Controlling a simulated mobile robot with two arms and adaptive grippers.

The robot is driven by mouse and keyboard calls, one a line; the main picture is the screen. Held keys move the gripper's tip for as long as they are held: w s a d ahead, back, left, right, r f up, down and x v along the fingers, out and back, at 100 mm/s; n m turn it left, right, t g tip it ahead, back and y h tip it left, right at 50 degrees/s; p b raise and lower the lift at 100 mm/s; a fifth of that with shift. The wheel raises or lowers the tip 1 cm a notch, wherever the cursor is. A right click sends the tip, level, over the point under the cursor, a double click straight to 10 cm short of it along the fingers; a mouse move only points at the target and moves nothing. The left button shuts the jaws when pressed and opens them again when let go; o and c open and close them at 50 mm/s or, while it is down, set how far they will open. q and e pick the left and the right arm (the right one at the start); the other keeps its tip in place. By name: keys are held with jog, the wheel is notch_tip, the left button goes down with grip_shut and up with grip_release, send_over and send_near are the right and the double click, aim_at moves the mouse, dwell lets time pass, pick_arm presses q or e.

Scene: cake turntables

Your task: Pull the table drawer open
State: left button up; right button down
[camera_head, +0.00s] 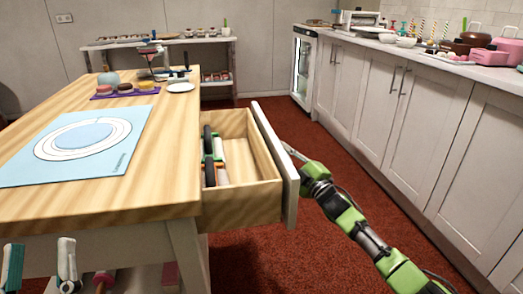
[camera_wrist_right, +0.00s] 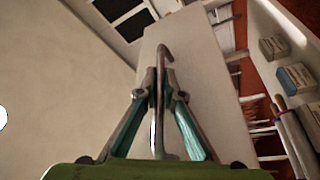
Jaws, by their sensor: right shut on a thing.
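The wooden drawer (camera_head: 245,200) of the table (camera_head: 165,150) is pulled well out on the table's right side. Its pale front panel (camera_head: 272,150) also shows in the right wrist view (camera_wrist_right: 195,110). My right gripper (camera_wrist_right: 160,85) is shut on the drawer's curved metal handle (camera_wrist_right: 158,130). In the head view, my right arm reaches in from the lower right, and its gripper (camera_head: 292,152) is at the outer face of the panel, partly hidden. My left gripper (camera_head: 40,246) is at the lower left, in front of the table, with its two fingers spread and nothing between them.
Utensils with black, green and orange parts (camera_head: 212,155) lie in the drawer. A blue mat (camera_head: 118,118) and a purple tray (camera_head: 104,95) with small round items are on the table. White cabinets (camera_head: 430,125) line the right side. Red floor (camera_head: 330,140) lies between.

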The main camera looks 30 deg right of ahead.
jog(key=s+d, duration=0.2)
jog(key=d, duration=0.4)
jog(key=shift+d, duration=0.35)
jog(key=shift+f, duration=0.1)
jog(key=c, duration=2.2)
grip_release()
jog(key=shift+o, duration=0.2)
jog(key=v, duration=1.1)
jog(key=shift+s, duration=0.45)
jog(key=shift+f, duration=0.1)
